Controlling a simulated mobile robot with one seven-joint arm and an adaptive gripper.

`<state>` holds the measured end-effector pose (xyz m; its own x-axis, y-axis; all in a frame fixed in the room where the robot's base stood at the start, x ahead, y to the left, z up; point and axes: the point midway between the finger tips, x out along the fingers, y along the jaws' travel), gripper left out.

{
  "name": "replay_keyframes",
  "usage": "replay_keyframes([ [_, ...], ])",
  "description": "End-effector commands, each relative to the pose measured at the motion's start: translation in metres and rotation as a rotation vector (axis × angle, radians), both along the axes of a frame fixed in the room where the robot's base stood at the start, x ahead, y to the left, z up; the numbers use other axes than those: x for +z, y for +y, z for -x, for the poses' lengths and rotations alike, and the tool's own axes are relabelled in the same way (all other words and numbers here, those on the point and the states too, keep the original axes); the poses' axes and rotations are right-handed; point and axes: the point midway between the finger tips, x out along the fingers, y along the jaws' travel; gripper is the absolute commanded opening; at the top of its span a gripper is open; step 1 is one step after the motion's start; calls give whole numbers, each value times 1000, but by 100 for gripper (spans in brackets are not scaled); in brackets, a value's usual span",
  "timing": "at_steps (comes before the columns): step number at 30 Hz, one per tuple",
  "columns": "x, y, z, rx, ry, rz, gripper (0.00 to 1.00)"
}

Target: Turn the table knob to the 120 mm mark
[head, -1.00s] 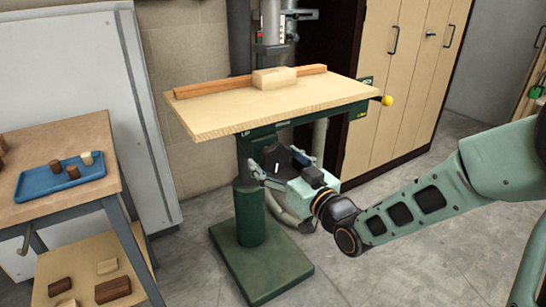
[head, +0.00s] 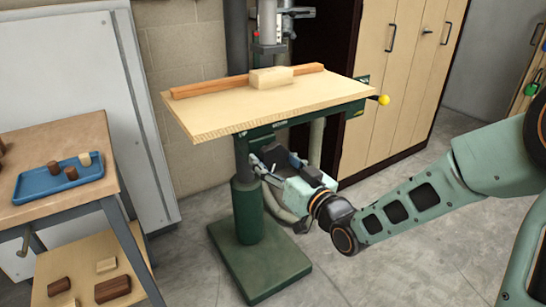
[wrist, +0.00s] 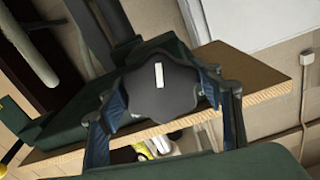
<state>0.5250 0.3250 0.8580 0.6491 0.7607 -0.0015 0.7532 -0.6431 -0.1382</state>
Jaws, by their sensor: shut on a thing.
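The table knob (wrist: 158,92) is dark and lobed with a white line on its face. It sits under the wooden drill-press table (head: 225,118), on the green machine. In the wrist view the knob lies between the two blue-padded fingers of my gripper (wrist: 166,96), which is shut on it. The white line runs nearly upright in that view. In the head view my gripper (head: 277,162) reaches under the table from the right and mostly hides the knob. I cannot make out a millimetre scale or the 120 mm mark.
The tabletop bears a reddish fence (head: 210,85) and a pale wood block (head: 270,78). A yellow-ended handle (head: 383,100) sticks out at the table's right. A workbench with a blue tray (head: 40,190) stands at left. The table's underside is close above my gripper.

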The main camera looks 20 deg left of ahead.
Motion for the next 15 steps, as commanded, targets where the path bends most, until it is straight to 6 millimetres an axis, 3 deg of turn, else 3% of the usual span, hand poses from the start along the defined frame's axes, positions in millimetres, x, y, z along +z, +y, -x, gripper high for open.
replay_keyframes([
  [9, 2, 1, 0, 0, 16, -20, 36],
  [10, 2, 1, 0, 0, 16, -20, 61],
  [15, 2, 1, 0, 0, 16, -19, 77],
])
